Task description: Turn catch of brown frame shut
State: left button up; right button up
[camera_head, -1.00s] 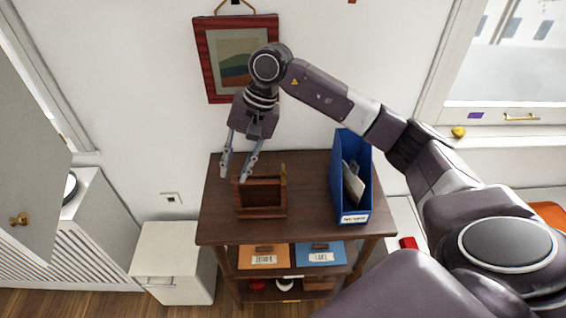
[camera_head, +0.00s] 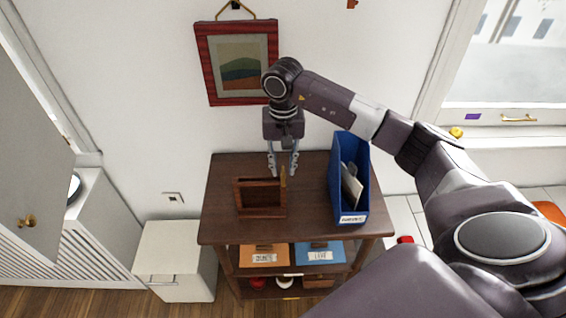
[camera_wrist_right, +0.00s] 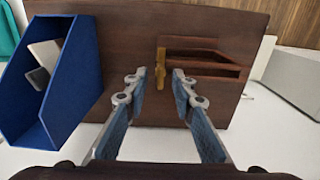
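The brown frame (camera_head: 249,213) stands on the dark brown table top (camera_head: 310,195). Its brass-coloured catch (camera_head: 283,177) is at the frame's right side. My right gripper (camera_head: 283,172) points down at the catch, with its fingers open and apart. In the right wrist view the frame (camera_wrist_right: 208,68) is right of centre. The catch (camera_wrist_right: 160,70) shows in line with the gap between the open fingertips of the right gripper (camera_wrist_right: 156,80), seemingly just beyond them. I cannot tell whether a finger touches it. My left gripper is not in view.
A blue file holder (camera_head: 347,200) with papers stands at the table's right side; it also shows in the wrist view (camera_wrist_right: 65,105). A red-framed picture (camera_head: 205,75) hangs on the wall behind. Orange (camera_head: 257,257) and blue (camera_head: 320,255) labelled items sit on the lower shelf.

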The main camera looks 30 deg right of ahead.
grip_shut()
jog(key=shift+f, duration=0.1)
dwell(0.4)
jog(key=m+b, duration=0.2)
jog(key=shift+f+m, duration=0.1)
jog(key=shift+m, duration=0.2)
jog(key=m+b, duration=0.3)
jog(key=m, duration=0.1)
jog(key=shift+m, duration=0.3)
jog(key=m+b, duration=0.2)
jog(key=m, duration=0.5)
jog(key=m+b, duration=0.1)
jog(key=m, duration=0.2)
jog(key=shift+s+r+m, duration=0.1)
jog(key=shift+r+m, duration=0.1)
jog(key=shift+m, duration=0.1)
grip_release()
